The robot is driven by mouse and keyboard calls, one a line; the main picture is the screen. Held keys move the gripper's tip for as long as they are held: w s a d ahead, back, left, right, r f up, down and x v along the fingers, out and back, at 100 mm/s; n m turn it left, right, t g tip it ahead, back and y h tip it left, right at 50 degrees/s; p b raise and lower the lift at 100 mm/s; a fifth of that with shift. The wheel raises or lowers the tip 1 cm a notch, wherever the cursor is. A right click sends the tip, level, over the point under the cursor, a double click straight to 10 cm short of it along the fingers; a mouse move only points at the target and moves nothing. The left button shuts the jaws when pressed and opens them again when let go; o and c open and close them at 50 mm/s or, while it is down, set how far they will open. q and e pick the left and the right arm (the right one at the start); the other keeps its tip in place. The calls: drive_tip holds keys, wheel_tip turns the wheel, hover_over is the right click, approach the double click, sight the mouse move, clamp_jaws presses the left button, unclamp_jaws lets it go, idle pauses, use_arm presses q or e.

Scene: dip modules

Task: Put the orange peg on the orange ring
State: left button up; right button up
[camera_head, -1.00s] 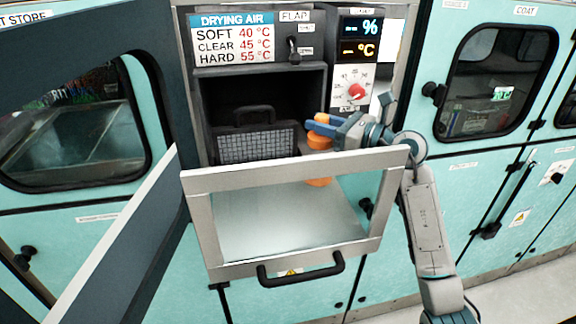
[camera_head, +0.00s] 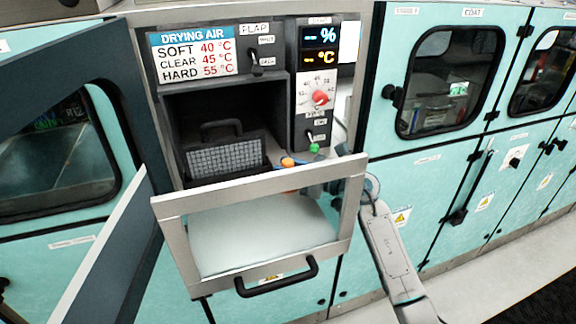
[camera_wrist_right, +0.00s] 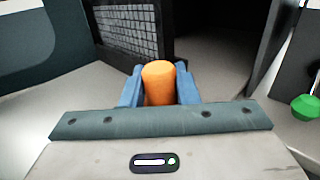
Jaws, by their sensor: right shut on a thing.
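The orange peg (camera_wrist_right: 158,82) stands between the blue fingers of my right gripper (camera_wrist_right: 159,88), which is shut on it in the right wrist view. In the head view the peg's top (camera_head: 288,162) shows just above the top rail of the open flap, with my right gripper (camera_head: 298,161) around it, largely hidden behind the rail. A faint bit of orange shows just under the rail through the flap's window; I cannot tell whether it is peg or ring. The orange ring cannot be made out for certain. My left gripper is not in view.
The framed flap (camera_head: 262,184) with a black handle (camera_head: 277,278) stands in front of the gripper. A dark case with a mesh front (camera_head: 226,157) sits in the chamber to the left. A control panel with a red knob (camera_head: 320,97) and green knob (camera_head: 314,148) is on the right.

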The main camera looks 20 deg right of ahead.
drive_tip(key=shift+f, duration=0.1)
drive_tip(key=o, duration=1)
drive_tip(key=shift+a, duration=0.1)
drive_tip(key=shift+o, duration=0.2)
use_arm(q)
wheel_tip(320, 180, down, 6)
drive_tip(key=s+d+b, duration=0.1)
drive_tip(key=b, duration=0.4)
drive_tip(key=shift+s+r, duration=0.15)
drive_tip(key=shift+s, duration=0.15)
use_arm(e)
drive_tip(key=v, duration=1.2)
